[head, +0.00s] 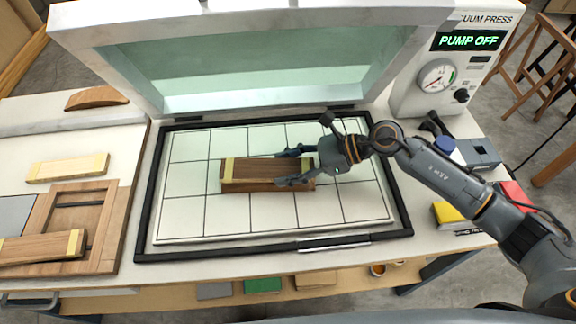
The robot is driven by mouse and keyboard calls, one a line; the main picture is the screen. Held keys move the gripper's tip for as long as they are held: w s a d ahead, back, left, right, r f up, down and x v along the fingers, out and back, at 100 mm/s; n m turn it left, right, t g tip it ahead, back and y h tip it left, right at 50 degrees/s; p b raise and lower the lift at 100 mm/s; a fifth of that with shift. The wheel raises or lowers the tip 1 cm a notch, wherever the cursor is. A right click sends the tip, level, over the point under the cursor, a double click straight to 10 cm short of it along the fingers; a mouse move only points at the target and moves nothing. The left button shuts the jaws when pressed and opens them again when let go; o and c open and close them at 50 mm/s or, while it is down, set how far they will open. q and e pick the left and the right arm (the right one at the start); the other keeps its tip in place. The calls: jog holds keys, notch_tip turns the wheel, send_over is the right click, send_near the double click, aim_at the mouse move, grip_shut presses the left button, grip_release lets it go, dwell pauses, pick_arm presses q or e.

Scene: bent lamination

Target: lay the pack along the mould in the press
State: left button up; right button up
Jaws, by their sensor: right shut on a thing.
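The pack (262,166), a brown wood strip with pale yellow tape at its ends, is over the gridded bed of the press (190,215). A darker brown block (250,187), apparently the mould, shows just under its front edge. I cannot tell whether the pack touches it along its length. My right gripper (291,167) is shut on the right part of the pack, one finger at the back and one at the front. Its hand hides part of the right end. My left gripper is not in view.
The framed glass lid (250,65) stands open behind the bed. The gauge box (440,80) reads PUMP OFF. At left are a curved wood piece (97,97), a pale taped strip (68,168) and a wooden frame (103,235) with another taped piece (40,248). The bed around the pack is clear.

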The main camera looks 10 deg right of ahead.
jog(key=shift+s+d+f, duration=0.1)
jog(key=shift+s+f, duration=0.15)
jog(key=shift+f, duration=0.4)
jog(key=o, duration=1.3)
jog(key=shift+w, duration=0.1)
